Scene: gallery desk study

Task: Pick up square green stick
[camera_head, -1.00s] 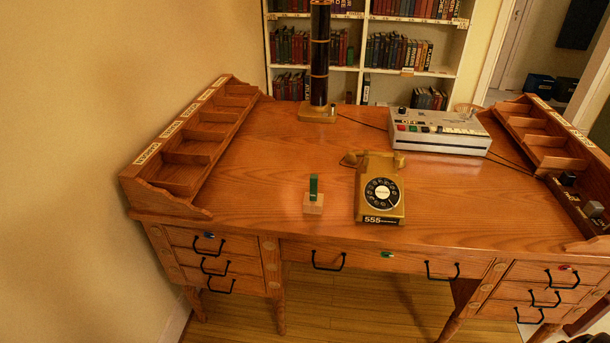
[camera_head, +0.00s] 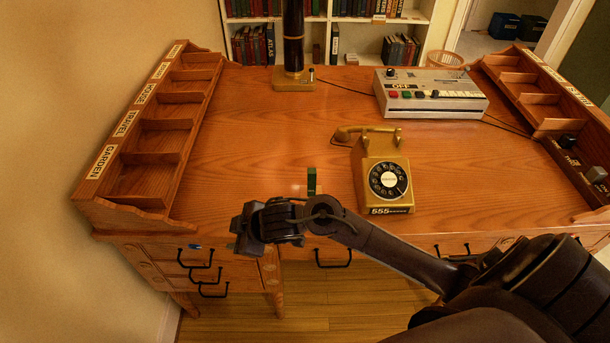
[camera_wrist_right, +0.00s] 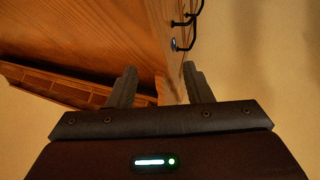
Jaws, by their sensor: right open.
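The square green stick (camera_head: 311,181) stands upright on the desk, left of the telephone. Its lower part and the small wooden block under it are hidden behind my right arm in the head view. My right gripper (camera_head: 243,229) is at the desk's front edge, left of and nearer than the stick, pointing left. In the right wrist view its two fingers (camera_wrist_right: 158,88) are apart with nothing between them. The stick does not show in that view. My left gripper is in neither view.
A gold rotary telephone (camera_head: 383,178) stands just right of the stick. A grey switch console (camera_head: 432,97) and a dark lamp column (camera_head: 293,45) are at the back. Wooden letter racks (camera_head: 150,130) line the left side. The desk (camera_head: 245,150) is clear left of the stick.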

